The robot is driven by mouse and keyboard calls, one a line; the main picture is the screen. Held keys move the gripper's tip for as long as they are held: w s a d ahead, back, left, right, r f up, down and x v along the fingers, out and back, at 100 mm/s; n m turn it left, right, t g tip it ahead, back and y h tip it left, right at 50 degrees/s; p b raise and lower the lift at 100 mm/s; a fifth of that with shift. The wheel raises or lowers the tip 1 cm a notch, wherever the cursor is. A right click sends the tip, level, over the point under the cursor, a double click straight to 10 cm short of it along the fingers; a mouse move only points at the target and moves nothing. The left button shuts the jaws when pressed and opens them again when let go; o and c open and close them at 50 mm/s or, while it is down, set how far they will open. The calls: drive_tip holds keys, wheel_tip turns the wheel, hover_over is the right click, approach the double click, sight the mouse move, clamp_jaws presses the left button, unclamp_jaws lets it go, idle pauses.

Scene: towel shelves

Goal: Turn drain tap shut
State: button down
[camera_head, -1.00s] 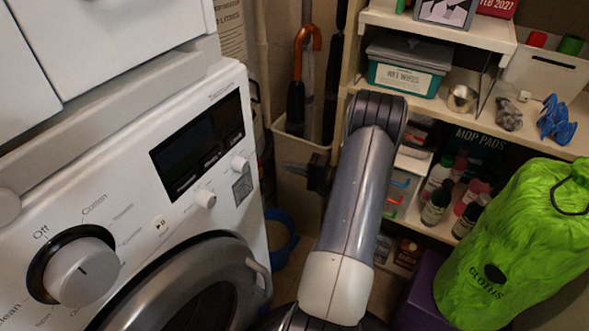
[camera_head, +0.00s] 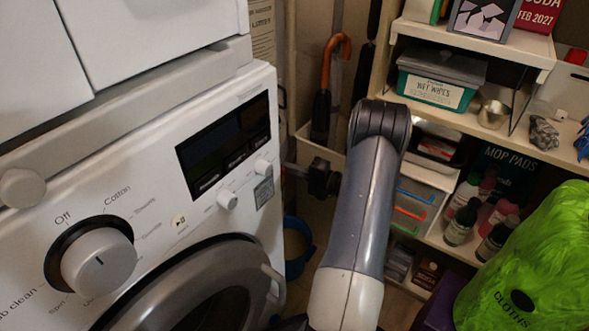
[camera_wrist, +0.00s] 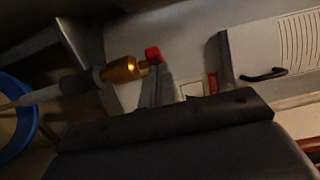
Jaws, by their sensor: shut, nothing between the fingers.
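In the wrist view a brass fitting (camera_wrist: 121,70) sits at the end of a pale pipe or hose (camera_wrist: 45,93). A small red end (camera_wrist: 153,55) shows just right of the brass; I take this to be the drain tap, but its handle position is unclear. My gripper's shut fingers (camera_wrist: 157,82) reach up from the dark palm, just below the red end in the picture. I cannot tell whether they touch it. In the head view my gripper (camera_head: 292,169) points left, beside the washing machine's right edge. The tap does not show there.
The white washing machine (camera_head: 150,200) fills the left. A blue bucket (camera_head: 298,262) stands on the floor beside it; its rim shows in the wrist view (camera_wrist: 22,140). Shelves (camera_head: 440,122) with bottles and boxes and a green bag (camera_head: 535,265) crowd the right.

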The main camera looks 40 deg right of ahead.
drive_tip(key=shift+s+a+m+t+h+p, duration=0.1)
drive_tip(key=shift+a+m+t+h+p, duration=0.15)
drive_tip(key=shift+m+h+p, duration=0.35)
drive_tip(key=shift+s+a+m+t+h+p, duration=0.15)
drive_tip(key=shift+m+t+h+p, duration=0.2)
drive_tip(key=shift+h, duration=0.35)
drive_tip(key=shift+a+m+t+h+p, duration=0.55)
drive_tip(key=shift+a+m+h, duration=0.75)
drive_tip(key=shift+h, duration=0.7)
drive_tip(key=shift+a, duration=0.25)
